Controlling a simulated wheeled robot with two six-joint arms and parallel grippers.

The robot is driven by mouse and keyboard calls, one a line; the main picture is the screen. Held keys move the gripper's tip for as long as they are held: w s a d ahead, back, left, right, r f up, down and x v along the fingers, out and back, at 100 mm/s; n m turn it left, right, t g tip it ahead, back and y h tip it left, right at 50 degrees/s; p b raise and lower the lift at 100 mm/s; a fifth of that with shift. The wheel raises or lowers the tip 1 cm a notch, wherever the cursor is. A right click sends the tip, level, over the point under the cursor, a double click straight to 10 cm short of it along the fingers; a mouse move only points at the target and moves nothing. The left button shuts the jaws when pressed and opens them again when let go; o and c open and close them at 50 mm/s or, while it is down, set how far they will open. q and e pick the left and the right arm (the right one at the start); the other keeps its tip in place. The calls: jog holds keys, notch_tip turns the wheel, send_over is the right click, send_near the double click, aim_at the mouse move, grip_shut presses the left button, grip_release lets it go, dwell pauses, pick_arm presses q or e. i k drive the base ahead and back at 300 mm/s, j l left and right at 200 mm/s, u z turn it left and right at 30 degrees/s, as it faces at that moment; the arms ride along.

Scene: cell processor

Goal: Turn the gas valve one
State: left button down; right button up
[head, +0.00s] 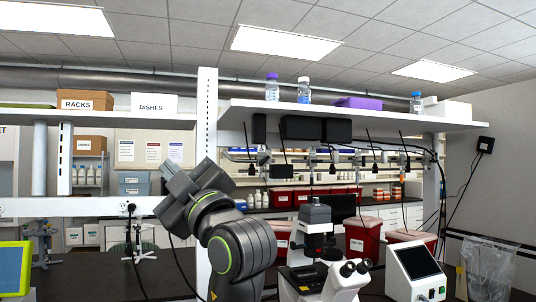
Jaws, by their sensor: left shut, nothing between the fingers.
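My left gripper (178,192) is in the middle left of the head view, at the end of my dark grey arm. It is shut and empty, in front of the white shelf upright. A small black knob (130,208) sits on the white rail left of the gripper, apart from it in the picture. Several small dark fittings (333,168) hang in a row under the shelf on the right, away from the gripper. I cannot tell which of these is gas valve one. My right gripper is not in view.
The white shelf (350,118) carries bottles and boxes above. A microscope (314,225), a white device with a screen (417,262) and red bins (362,232) crowd the bench right of my arm. A clamp stand (137,240) stands at the left. Black cables hang from the shelf.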

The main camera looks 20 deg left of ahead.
aim_at(262, 162)
jog(key=i, duration=1.95)
